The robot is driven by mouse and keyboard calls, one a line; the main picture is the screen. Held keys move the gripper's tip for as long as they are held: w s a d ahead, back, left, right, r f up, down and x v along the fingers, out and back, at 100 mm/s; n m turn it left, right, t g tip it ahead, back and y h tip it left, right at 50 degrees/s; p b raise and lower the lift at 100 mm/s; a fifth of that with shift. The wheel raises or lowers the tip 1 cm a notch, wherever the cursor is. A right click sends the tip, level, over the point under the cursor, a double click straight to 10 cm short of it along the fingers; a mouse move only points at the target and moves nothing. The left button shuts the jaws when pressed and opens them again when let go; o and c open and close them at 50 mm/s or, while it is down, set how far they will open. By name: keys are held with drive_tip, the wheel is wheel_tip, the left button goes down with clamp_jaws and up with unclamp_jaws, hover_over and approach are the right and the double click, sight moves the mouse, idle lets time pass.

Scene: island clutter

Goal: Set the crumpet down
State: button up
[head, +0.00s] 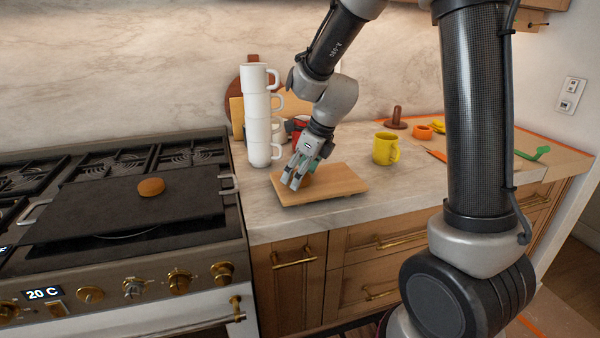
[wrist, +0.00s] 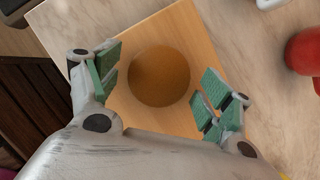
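A round brown crumpet (wrist: 159,76) shows in the wrist view over the wooden board (wrist: 185,18), between my fingers; it appears to lie on the board. My gripper (wrist: 158,82) is open, its green pads on either side of the crumpet with a gap at each side. In the head view my gripper (head: 294,183) points down at the left part of the board (head: 340,181), and the crumpet there is hidden by it. Another round brown crumpet-like piece (head: 151,187) lies on the dark griddle (head: 110,208) on the stove.
A tall stack of white mugs (head: 258,130) stands just behind and left of the board. A yellow mug (head: 384,149) stands to its right. A red object (head: 299,127) is behind my gripper, and also at the right of the wrist view (wrist: 304,52). The counter's front strip is clear.

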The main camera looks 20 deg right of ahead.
drive_tip(key=v, duration=1.2)
drive_tip(key=s+d+n+h, duration=0.1)
drive_tip(key=s+d+n, duration=0.3)
drive_tip(key=s+n, duration=0.3)
drive_tip(key=s+d+r+n+h, duration=0.1)
drive_tip(key=s+d+n, duration=0.2)
drive_tip(key=s+n, duration=0.5)
drive_tip(key=s+d+r+n+t+h, duration=0.1)
drive_tip(key=s+d+n, duration=0.3)
drive_tip(key=s+n, duration=0.4)
drive_tip(key=n, duration=0.4)
drive_tip(key=shift+d+r, duration=0.25)
drive_tip(key=shift+d, duration=0.05)
